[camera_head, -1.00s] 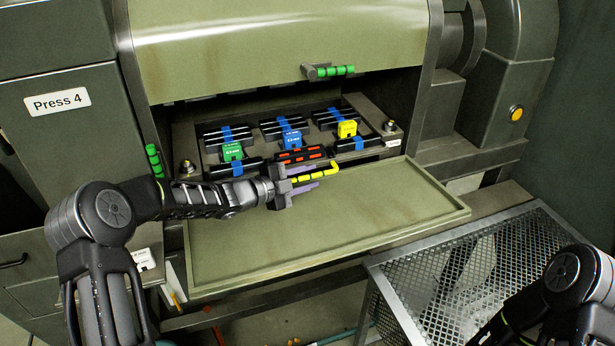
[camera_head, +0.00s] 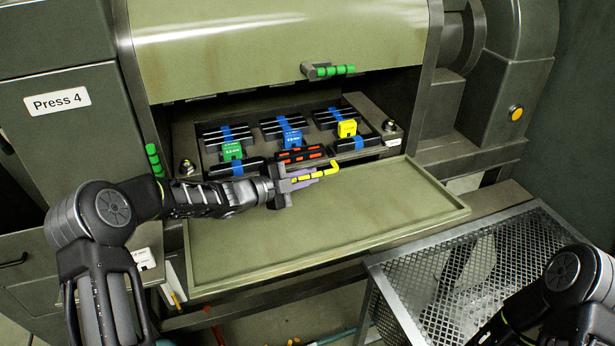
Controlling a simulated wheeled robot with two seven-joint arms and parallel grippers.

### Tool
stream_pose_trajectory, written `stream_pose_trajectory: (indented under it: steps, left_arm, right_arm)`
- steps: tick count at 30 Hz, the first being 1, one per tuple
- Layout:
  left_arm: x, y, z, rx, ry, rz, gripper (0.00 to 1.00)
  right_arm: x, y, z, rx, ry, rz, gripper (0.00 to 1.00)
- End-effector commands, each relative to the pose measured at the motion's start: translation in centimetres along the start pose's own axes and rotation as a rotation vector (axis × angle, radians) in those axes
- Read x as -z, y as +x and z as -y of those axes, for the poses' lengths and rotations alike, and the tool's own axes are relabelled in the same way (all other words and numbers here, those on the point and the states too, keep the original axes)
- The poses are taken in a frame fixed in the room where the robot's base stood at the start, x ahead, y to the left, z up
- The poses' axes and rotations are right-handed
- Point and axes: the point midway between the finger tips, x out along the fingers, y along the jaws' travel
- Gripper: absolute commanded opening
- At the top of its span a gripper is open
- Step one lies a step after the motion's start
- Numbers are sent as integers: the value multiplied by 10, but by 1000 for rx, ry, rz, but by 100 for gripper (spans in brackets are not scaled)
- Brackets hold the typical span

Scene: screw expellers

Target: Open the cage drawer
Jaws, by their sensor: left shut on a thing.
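The cage drawer (camera_head: 186,137) shows as a dark grey frame inside the opening of Press 4, holding rows of black bars with blue, green and yellow tabs. A yellow bent handle (camera_head: 327,171) is in front of it, below a black block with red marks. My left gripper (camera_head: 303,176), with purple fingers, reaches in from the left over the olive tray. Its fingers are shut on the yellow handle. How the handle joins the drawer is hidden. My right arm shows at the lower right, but its gripper is out of view.
An olive lowered tray panel (camera_head: 330,240) lies flat in front of the opening. The raised olive cover (camera_head: 280,45) with a green handle (camera_head: 334,70) is above. A mesh metal basket (camera_head: 440,285) stands at the lower right.

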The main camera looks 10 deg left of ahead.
Motion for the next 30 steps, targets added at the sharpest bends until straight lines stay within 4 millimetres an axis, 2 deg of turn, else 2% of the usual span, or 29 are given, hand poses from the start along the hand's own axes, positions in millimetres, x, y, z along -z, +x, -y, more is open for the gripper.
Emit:
stream_pose_trajectory:
  steps: [19, 27, 30]
  left_arm:
    - [1, 0, -2, 0, 0, 0, 0]
    - [27, -10, -25, 0, 0, -3, 0]
    - [35, -14, -28, -1, 0, -2, 0]
  right_arm:
    - [0, 2, -1, 0, 0, 0, 0]
    - [4, 27, -8, 8, -5, -7, 0]
    - [4, 29, -8, 10, -7, -9, 0]
